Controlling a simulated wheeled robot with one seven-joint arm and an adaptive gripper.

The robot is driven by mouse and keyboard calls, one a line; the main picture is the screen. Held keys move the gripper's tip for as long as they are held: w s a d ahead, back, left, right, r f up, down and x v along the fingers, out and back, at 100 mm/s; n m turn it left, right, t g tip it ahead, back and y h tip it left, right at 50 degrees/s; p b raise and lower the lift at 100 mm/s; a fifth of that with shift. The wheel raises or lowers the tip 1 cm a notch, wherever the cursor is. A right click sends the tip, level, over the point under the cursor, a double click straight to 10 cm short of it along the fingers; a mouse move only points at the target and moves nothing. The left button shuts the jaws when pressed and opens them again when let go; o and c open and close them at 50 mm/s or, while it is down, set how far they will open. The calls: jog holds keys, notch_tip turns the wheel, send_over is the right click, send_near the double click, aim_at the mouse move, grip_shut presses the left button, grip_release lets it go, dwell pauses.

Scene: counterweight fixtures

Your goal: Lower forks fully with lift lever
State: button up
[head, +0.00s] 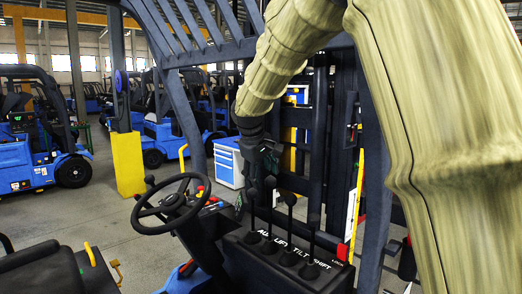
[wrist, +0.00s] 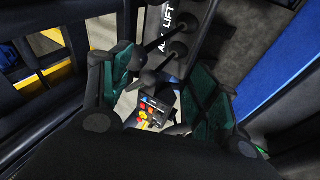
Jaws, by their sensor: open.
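The lift lever (head: 270,215) is a thin black stalk with a round knob, second from the left in a row behind the LIFT label. My gripper (head: 262,160) hangs just above the left end of this row, fingers pointing down. In the wrist view my gripper (wrist: 162,88) is open, its green-padded fingers apart. Two dark lever knobs show between the fingers; the lift lever (wrist: 165,41) seems to be the upper one, its knob close to the left finger. Whether it touches is unclear. The forks cannot be made out.
The AUX lever (head: 252,215) stands close to the left, with the tilt lever (head: 290,225) and shift lever (head: 313,240) to the right. A steering wheel (head: 169,207) is left of the console. The black mast (head: 320,130) stands behind. A blue cabinet (head: 228,165) is farther back.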

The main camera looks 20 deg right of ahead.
aim_at(270, 177)
notch_tip(270, 177, up, 6)
jog(key=d, duration=0.1)
jog(key=shift+h, duration=0.3)
jog(key=b+x, duration=0.1)
jog(key=x, duration=0.3)
jog(key=b+x, duration=0.1)
jog(key=x, duration=0.3)
jog(key=b+x, duration=0.2)
jog(key=x, duration=0.2)
jog(key=shift+w+a+r, duration=0.1)
jog(key=shift+w, duration=0.15)
jog(key=c, duration=0.9)
jog(key=shift+o, duration=0.2)
